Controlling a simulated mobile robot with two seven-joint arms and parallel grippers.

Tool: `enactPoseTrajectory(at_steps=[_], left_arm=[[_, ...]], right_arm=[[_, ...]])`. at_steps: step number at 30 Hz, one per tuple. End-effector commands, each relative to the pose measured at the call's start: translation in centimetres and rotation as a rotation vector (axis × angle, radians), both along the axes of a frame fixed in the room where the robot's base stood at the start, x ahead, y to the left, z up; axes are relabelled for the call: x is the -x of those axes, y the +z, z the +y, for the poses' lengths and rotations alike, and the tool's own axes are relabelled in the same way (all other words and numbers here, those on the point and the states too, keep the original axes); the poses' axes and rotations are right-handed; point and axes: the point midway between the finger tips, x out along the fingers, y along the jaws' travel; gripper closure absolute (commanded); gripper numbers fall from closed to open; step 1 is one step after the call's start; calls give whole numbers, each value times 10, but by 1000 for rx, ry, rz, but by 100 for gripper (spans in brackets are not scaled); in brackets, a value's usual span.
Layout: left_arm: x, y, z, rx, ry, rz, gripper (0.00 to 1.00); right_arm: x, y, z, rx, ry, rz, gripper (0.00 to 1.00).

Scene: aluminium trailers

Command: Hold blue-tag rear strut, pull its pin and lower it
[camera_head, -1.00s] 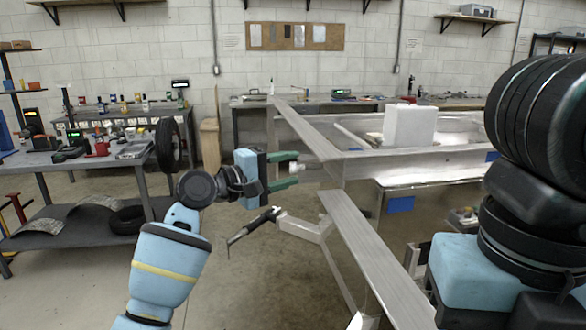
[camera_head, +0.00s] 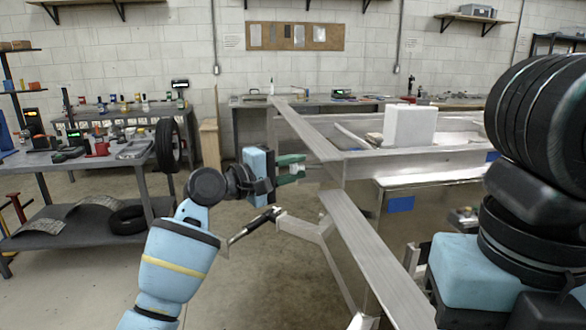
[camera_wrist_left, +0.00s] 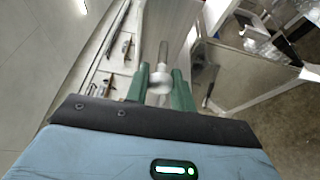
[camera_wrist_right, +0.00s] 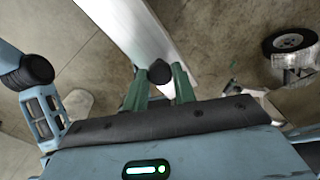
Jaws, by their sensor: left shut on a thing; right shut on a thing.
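My left gripper (camera_head: 291,169) is beside the near corner of the aluminium trailer frame (camera_head: 349,211). In the left wrist view its green fingers (camera_wrist_left: 160,88) are shut on a metal pin (camera_wrist_left: 161,78) with a rounded head. The pin's shank runs toward the frame. A blue tag (camera_head: 401,204) is on the trailer's side panel. In the right wrist view my right gripper (camera_wrist_right: 160,88) is shut on a dark round-ended part (camera_wrist_right: 160,72) beside a long pale beam (camera_wrist_right: 132,35). I cannot tell whether this part is the strut. My own right arm hides that grasp in the head view.
A black-handled lever (camera_head: 252,226) projects left from the trailer below my left gripper. Another blue tag (camera_head: 492,156) is farther back. A white block (camera_head: 409,125) stands on the trailer. A workbench (camera_head: 100,165) with tools is at left; the floor between is clear.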

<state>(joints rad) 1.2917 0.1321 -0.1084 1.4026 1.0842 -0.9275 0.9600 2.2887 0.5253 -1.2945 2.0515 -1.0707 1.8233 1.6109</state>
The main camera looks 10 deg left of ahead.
Motion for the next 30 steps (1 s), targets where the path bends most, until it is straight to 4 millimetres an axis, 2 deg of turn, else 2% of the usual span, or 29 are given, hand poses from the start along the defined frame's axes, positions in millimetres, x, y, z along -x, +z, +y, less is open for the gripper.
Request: enactPoseTrajectory(at_steps=[4, 10, 18, 19, 22, 23, 30], left_arm=[[2, 0, 6, 0, 2, 0, 100], [13, 0, 31, -1, 2, 0, 100], [14, -1, 33, -1, 2, 1, 100], [14, -1, 33, -1, 2, 1, 72], [14, -1, 33, -1, 2, 1, 59], [14, -1, 33, -1, 2, 1, 56], [14, 0, 32, 0, 1, 0, 56]], right_arm=[[0, 0, 0, 0, 0, -1, 100], [0, 0, 0, 0, 0, -1, 100], [-1, 0, -1, 2, -2, -2, 100], [-1, 0, -1, 2, -3, -2, 100], [-1, 0, -1, 3, -3, -2, 100], [-1, 0, -1, 2, -3, -2, 100], [-1, 0, 0, 0, -1, -2, 100]])
